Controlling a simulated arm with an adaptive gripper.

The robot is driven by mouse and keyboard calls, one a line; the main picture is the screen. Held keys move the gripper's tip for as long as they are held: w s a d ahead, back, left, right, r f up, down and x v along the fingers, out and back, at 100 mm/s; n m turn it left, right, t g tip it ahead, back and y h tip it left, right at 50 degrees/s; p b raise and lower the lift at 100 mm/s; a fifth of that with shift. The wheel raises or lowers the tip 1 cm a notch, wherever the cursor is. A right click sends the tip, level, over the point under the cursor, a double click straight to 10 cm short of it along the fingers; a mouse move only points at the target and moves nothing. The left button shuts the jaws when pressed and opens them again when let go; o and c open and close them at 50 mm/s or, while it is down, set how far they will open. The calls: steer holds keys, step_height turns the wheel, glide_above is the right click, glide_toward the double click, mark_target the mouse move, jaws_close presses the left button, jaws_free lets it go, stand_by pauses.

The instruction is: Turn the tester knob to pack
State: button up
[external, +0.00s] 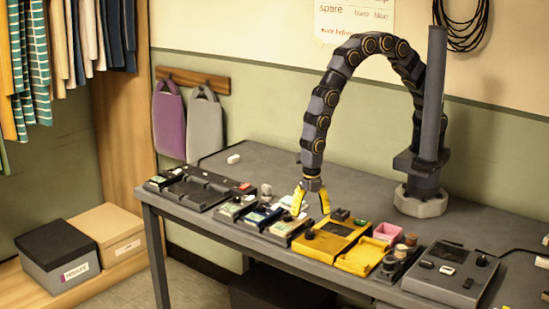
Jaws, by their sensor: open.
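A yellow box (324,244) with a dark panel stands near the front edge of the table, and a small dark knob (310,234) sits at its left front. It looks like the tester, but no marking on it is readable, so the word pack and the knob's setting cannot be made out. My gripper (311,208) points down with its yellow fingers spread and empty. In the picture it is above the knob and the back left of the yellow box; the exact height gap cannot be told.
Small devices (262,217) stand left of the yellow box, beside a black tray (204,188). Right of it are a yellow tray (361,257), a pink box (388,231), small cylinders (400,251) and a grey box (451,272) with a knob. The table's back left is mostly clear.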

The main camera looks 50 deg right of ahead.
mark_target(309, 230)
step_height(309, 230, down, 6)
steer(key=shift+f, duration=0.15)
jaws_close()
